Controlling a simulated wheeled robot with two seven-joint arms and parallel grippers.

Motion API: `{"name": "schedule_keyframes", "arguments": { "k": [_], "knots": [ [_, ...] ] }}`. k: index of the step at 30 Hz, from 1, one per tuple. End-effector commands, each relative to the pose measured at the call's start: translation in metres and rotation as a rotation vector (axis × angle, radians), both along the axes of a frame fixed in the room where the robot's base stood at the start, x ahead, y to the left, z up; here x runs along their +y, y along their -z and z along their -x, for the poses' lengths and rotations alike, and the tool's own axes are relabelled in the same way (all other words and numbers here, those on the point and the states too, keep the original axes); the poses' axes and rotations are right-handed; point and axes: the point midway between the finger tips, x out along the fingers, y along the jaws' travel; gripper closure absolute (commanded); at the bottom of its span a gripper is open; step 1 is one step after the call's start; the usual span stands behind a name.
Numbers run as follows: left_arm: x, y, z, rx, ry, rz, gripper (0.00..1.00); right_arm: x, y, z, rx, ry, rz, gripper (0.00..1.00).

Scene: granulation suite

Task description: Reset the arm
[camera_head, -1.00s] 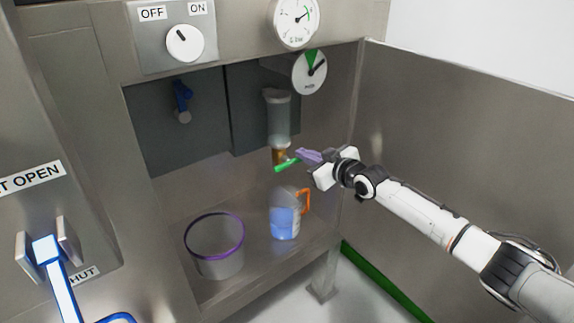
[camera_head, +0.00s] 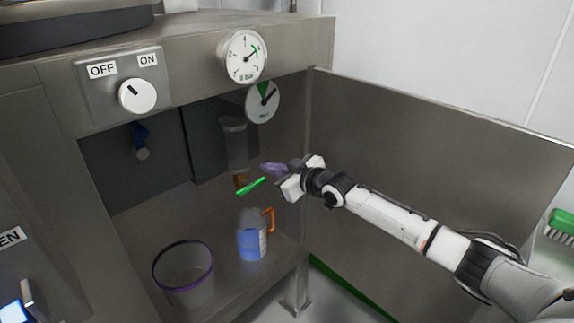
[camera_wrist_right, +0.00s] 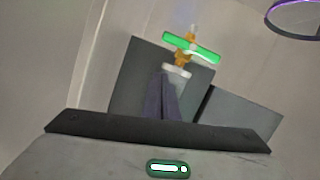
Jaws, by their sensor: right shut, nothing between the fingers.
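My right gripper (camera_head: 266,167) reaches in from the right, and its purple fingers are shut with nothing between them. The fingers also show shut in the right wrist view (camera_wrist_right: 163,84). The green valve handle (camera_head: 251,187) is just left of and below the fingertips. It sits on an orange valve body under a clear cylinder (camera_head: 234,145). In the wrist view the green handle (camera_wrist_right: 191,48) lies beyond the fingertips, which look apart from it. My left gripper is not in view.
A jug with blue contents and an orange handle (camera_head: 252,240) stands below the valve. A purple-rimmed bucket (camera_head: 184,288) is left of it. A steel side panel (camera_head: 430,160) runs behind my right arm. A white knob (camera_head: 137,95) and gauges (camera_head: 242,56) are above.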

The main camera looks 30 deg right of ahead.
Motion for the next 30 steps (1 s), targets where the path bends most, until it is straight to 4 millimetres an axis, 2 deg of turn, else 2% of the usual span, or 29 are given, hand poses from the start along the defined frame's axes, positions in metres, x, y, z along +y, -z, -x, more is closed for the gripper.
{"name": "schedule_keyframes", "arguments": {
  "k": [1, 6, 12, 23, 30],
  "knots": [
    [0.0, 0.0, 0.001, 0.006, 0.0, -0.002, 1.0, -0.003, -0.002, 0.012, 0.003, -0.001, 0.002, 1.0],
    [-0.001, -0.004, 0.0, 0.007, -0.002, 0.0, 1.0, -0.01, -0.01, 0.042, 0.001, -0.001, 0.002, 1.0],
    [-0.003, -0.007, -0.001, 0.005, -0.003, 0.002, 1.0, -0.015, -0.015, 0.065, 0.001, 0.0, 0.0, 1.0],
    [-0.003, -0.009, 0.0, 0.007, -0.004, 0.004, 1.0, -0.017, -0.021, 0.072, -0.002, 0.0, 0.001, 1.0],
    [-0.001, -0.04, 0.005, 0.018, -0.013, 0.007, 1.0, -0.017, -0.061, 0.072, -0.002, 0.0, 0.0, 1.0]
  ]
}}
